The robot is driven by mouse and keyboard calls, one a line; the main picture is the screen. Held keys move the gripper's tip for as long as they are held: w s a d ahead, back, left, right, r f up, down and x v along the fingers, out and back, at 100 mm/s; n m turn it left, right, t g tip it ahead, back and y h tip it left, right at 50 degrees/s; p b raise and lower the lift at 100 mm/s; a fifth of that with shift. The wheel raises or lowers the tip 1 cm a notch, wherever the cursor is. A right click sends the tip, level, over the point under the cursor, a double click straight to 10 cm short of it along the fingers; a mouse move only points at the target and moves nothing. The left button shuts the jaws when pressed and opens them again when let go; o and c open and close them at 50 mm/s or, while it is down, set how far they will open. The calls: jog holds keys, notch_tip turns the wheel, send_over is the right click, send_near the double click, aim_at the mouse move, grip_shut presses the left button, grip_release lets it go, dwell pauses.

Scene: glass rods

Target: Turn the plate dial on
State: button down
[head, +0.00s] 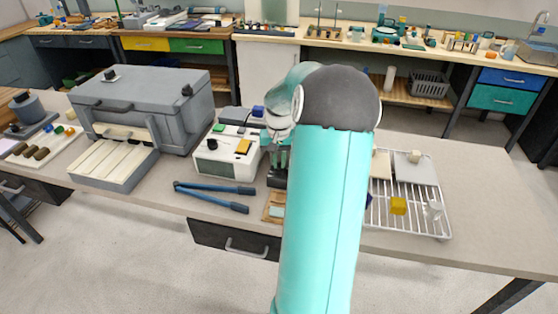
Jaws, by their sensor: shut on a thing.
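My gripper (278,166) points down beside the right side of a white control box, with my teal arm covering much of the view to its right. Its fingers are dark and small here, and they are shut on a part at a low dark unit (276,182), which looks like the plate with its dial. The dial itself is hidden by the fingers, so its turn position cannot be seen. The white control box (227,158) has a green button, a yellow button and a dark knob on its front left.
Blue-handled tongs (215,190) lie in front of the white box. A large grey case-like oven (145,105) stands at the left, with a tray of pale bars (115,165) before it. A wire rack (440,215) with small blocks is at the right.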

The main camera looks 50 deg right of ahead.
jog(key=shift+m, duration=0.3)
jog(key=m, duration=0.8)
jog(key=shift+m, duration=0.3)
dwell(0.3)
jog(key=c, duration=1.5)
grip_release()
